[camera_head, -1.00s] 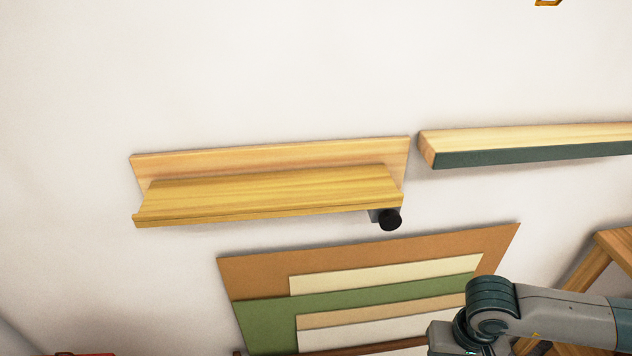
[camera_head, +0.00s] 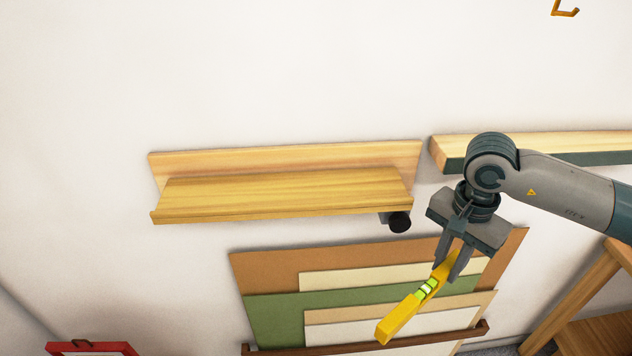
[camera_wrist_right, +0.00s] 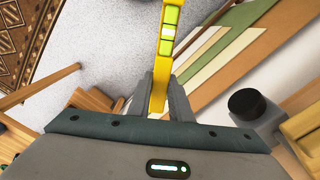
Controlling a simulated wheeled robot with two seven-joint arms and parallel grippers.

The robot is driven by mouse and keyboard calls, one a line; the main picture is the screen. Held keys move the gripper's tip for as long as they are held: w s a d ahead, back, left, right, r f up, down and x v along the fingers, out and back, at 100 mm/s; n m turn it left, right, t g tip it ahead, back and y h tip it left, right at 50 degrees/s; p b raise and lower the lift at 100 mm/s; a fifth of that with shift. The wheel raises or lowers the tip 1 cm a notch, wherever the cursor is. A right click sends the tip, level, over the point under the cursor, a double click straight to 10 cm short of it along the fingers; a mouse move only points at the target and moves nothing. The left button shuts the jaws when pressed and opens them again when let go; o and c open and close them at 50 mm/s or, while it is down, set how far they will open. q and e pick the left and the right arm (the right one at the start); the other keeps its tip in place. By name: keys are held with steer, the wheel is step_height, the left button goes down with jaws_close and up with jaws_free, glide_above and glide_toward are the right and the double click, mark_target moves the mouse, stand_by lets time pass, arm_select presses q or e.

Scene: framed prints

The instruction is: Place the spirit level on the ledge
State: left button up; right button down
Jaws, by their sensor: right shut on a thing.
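The yellow spirit level (camera_head: 402,318) with green vials is held in my right gripper (camera_head: 453,270), which is shut on it near one end. The level slants down to the lower left, in front of the stacked boards. In the right wrist view the level (camera_wrist_right: 160,72) runs away from between the fingers (camera_wrist_right: 164,102). The wooden ledge (camera_head: 280,192) with a front lip and back board is on the wall, up and left of the gripper. Its top looks empty. My left gripper is not in view.
A black knob (camera_head: 399,222) sits under the ledge's right end; it also shows in the wrist view (camera_wrist_right: 246,104). A second shelf (camera_head: 455,150) is right, partly behind my right arm. Coloured boards (camera_head: 270,272) lean below. A wooden table (camera_head: 590,300) stands lower right, a red frame (camera_head: 90,346) lower left.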

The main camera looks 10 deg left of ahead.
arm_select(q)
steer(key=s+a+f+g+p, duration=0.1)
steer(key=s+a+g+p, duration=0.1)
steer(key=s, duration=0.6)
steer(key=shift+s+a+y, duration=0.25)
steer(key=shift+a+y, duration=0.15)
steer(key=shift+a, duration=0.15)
arm_select(e)
steer(key=w+a+r+m, duration=0.1)
steer(key=a+r+m, duration=0.2)
steer(key=r, duration=1)
steer(key=a+r+m, duration=0.3)
steer(key=r+m, duration=0.1)
steer(key=r, duration=0.9)
steer(key=shift+w+a, duration=0.3)
steer(key=shift+w, duration=0.1)
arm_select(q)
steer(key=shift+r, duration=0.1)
arm_select(e)
steer(key=shift+a, duration=0.1)
